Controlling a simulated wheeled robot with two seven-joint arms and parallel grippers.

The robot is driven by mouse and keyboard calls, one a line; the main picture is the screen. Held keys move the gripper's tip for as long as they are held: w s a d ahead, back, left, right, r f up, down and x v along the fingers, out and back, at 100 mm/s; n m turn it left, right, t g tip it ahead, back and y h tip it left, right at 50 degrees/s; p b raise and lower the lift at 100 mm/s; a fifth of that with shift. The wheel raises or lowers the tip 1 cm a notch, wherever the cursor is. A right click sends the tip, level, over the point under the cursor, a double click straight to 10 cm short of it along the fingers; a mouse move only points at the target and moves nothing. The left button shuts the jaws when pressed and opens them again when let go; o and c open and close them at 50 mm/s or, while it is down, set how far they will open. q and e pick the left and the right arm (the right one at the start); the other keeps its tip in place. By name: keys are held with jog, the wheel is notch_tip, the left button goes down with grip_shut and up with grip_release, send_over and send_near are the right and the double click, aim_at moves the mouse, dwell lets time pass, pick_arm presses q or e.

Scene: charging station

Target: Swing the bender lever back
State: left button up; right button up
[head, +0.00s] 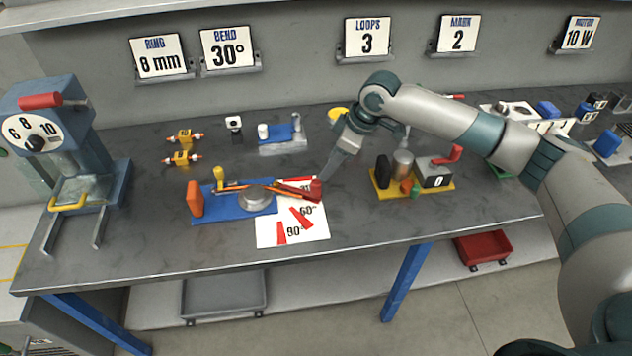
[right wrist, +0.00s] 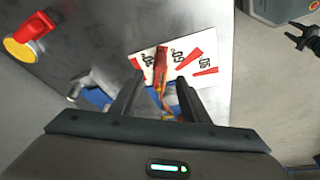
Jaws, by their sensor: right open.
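The bender has a blue base (head: 210,207) and a round grey former (head: 256,200). Its lever has a red handle end (head: 314,191) that points right over the angle card (head: 268,237), near the 30° mark. The card's 60° and 90° marks show clear. My right gripper (head: 333,174) is just behind and right of the handle end. In the right wrist view my right gripper (right wrist: 160,98) is open, with the red handle (right wrist: 160,66) between and beyond its fingers. Whether a finger touches it cannot be told. My left gripper is not in view.
A press with a dial (head: 62,140) stands at the left end of the bench. A yellow tray (head: 440,186) with several parts lies to the right of the bender. A BEND 30° sign (head: 228,50) hangs behind. The front bench strip is clear.

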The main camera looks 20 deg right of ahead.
aim_at(318, 182)
jog(key=p+x, duration=0.2)
jog(key=x, duration=0.8)
jog(key=shift+w+a+f, duration=0.1)
jog(key=shift+a+f, duration=0.05)
jog(key=shift+f, duration=0.2)
grip_shut()
